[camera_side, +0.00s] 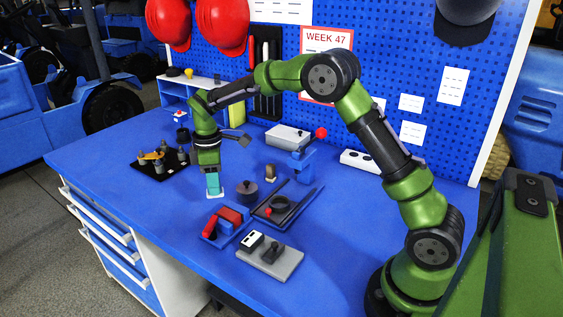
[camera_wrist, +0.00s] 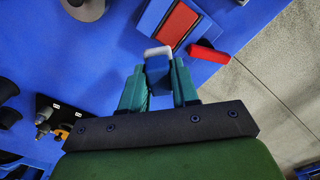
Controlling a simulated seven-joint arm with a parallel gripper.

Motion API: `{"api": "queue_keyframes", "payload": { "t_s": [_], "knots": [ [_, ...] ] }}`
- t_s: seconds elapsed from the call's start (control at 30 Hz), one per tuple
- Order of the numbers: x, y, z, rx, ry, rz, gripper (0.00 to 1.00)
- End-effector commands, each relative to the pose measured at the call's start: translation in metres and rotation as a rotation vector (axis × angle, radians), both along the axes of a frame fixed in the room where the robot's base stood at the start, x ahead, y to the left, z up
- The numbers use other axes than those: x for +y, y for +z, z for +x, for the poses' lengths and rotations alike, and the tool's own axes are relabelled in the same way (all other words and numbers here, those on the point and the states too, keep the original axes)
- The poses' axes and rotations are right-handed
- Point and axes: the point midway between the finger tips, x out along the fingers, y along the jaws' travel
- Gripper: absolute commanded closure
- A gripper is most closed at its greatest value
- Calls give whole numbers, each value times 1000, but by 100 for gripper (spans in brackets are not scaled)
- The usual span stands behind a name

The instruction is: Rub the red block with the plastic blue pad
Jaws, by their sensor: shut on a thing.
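My gripper (camera_wrist: 158,80) is shut on the blue pad (camera_wrist: 157,66), a small blue block with a pale whitish end. In the side view my gripper (camera_side: 213,184) points straight down, and the pad's pale end (camera_side: 215,195) shows under the fingers, low over the table; I cannot tell whether it touches. The red block (camera_side: 231,214) sits in a blue fixture, in front and slightly right of my gripper, apart from the pad. In the wrist view the red block (camera_wrist: 179,23) lies just beyond the pad, up and to the right.
A red handle (camera_side: 209,226) is at the fixture's left side. A dark round weight (camera_side: 247,192) and a black tray (camera_side: 271,217) stand right of my gripper. A grey plate with a switch (camera_side: 270,262) is in front. A black board with pegs (camera_side: 160,160) lies left. Blue table between is clear.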

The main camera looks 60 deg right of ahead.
Motion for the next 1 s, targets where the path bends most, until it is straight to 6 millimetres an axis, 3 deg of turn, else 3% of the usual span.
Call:
{"api": "queue_keyframes", "payload": {
  "t_s": [0.4,1.0],
  "knots": [
    [0,35,0,-2,0,1,95],
    [0,38,0,-2,-1,1,95]
  ]
}}
